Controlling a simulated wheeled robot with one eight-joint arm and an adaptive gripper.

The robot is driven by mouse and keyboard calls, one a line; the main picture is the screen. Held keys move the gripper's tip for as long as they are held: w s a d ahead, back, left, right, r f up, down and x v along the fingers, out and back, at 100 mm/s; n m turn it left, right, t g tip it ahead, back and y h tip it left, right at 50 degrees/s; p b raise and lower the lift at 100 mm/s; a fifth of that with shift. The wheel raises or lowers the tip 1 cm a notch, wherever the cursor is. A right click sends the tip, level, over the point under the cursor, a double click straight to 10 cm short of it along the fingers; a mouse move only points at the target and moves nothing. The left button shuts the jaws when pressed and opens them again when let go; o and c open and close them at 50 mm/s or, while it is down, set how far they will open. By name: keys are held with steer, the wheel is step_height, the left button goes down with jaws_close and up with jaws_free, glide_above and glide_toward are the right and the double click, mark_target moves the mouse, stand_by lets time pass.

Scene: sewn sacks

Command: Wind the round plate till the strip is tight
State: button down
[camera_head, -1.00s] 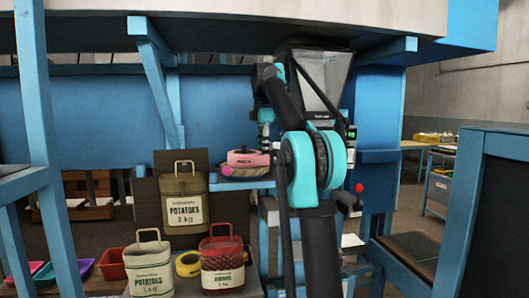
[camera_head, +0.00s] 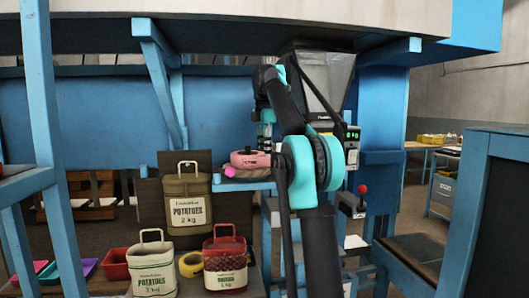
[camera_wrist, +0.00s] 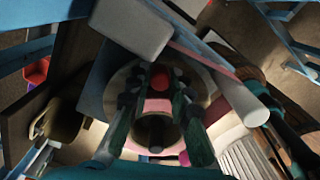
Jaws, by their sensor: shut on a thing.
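A pink round piece (camera_head: 250,159) with a dark top sits on a blue shelf beside my arm, over a tan, wrapped-looking layer (camera_head: 250,172). A magenta knob (camera_head: 230,172) shows at its left side. I cannot tell which part is the strip or how tight it is. My gripper (camera_head: 266,142) points down at the right of the pink piece. In the wrist view a pale round plate (camera_wrist: 116,88) lies under my gripper (camera_wrist: 159,82). The fingers are closed around a red knob (camera_wrist: 160,76), and they hide parts of the plate.
Potato sacks (camera_head: 187,207) (camera_head: 152,268), a red sack (camera_head: 225,268) and a yellow tape roll (camera_head: 190,264) stand at the lower left. A red-knobbed lever (camera_head: 362,189) and a hopper machine (camera_head: 322,80) are at the right. A blue post (camera_head: 40,120) stands at the far left.

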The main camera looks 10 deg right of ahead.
steer(key=c, duration=1.4)
jaws_free()
steer(key=shift+o, duration=0.2)
